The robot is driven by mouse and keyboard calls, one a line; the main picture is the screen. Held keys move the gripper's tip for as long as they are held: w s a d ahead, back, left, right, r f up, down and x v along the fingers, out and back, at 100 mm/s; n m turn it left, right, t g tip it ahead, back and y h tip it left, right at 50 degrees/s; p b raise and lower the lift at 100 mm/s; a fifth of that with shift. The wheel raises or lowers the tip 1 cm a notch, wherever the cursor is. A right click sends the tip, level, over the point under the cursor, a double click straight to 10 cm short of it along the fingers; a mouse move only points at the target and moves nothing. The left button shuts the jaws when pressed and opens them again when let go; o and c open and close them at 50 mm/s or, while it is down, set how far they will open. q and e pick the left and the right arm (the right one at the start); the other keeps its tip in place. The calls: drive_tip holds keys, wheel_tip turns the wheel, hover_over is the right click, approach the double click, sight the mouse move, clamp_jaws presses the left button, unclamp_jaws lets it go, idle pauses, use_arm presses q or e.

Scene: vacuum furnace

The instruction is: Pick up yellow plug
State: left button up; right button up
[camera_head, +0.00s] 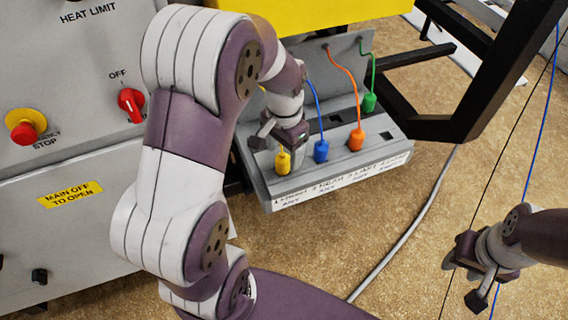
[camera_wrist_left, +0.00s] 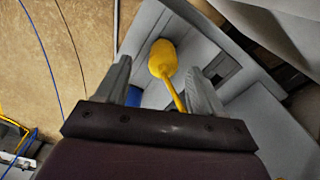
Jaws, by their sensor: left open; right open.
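The yellow plug (camera_head: 283,162) stands upright on the grey plug panel (camera_head: 345,178), at the left end of a row of coloured plugs. My left gripper (camera_head: 278,139) is open right at the yellow plug, coming from above and behind it. In the left wrist view the yellow plug (camera_wrist_left: 162,56) shows between and just beyond the two spread fingers of my left gripper (camera_wrist_left: 160,74). Its yellow cable runs back between the fingers. I cannot tell whether either finger touches it. My right gripper (camera_head: 463,280) is open and empty at the lower right, away from the panel.
A blue plug (camera_head: 321,151), an orange plug (camera_head: 356,138) and a green plug (camera_head: 369,102) stand on the same panel with cables rising from them. A grey control cabinet (camera_head: 75,215) is at left. A black frame (camera_head: 470,110) stands at right.

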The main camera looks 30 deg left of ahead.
sight(282, 157)
use_arm(q)
drive_tip(key=f, duration=0.5)
drive_tip(key=shift+a, duration=0.2)
drive_tip(key=shift+r, duration=0.1)
drive_tip(key=c, duration=1.1)
